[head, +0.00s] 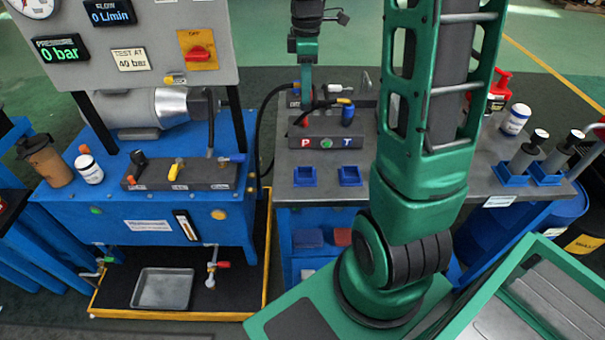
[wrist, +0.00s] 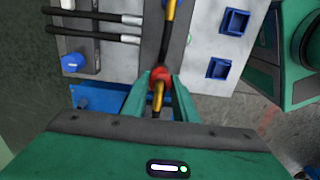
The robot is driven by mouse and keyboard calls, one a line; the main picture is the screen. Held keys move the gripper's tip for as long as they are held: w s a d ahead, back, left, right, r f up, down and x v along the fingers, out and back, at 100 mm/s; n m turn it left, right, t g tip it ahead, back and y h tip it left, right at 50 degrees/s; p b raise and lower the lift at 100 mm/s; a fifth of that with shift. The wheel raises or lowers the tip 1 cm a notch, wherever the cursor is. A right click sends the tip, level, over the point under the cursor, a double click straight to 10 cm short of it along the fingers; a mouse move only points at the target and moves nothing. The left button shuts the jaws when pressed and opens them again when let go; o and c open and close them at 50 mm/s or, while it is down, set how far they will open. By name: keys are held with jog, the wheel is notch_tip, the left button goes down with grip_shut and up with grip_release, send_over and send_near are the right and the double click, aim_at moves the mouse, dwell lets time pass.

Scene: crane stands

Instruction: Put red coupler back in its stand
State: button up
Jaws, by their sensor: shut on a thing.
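In the head view my gripper (head: 305,88) points down over the back of the grey bench, above the manifold block marked P and T (head: 325,143). The coupler is small there and partly hidden, so I cannot tell if it touches the block. Two square blue stands, left (head: 304,177) and right (head: 350,176), sit in front of the block and look empty. They also show at the wrist view's right (wrist: 234,22).
A blue-capped coupler (head: 347,115) stands on the block and black hoses run behind it. The blue test unit (head: 160,215) is at left. My arm hides the bench's middle.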

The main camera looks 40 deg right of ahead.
dwell(0.3)
jog(key=s+a+f, duration=0.2)
jog(key=s+a, duration=0.8)
jog(key=s, duration=0.3)
jog(key=shift+s+d+f, duration=0.1)
jog(key=shift+s+f, duration=0.05)
jog(key=shift+f, duration=2.55)
jog(key=shift+f, duration=1.35)
jog(key=o, duration=1.2)
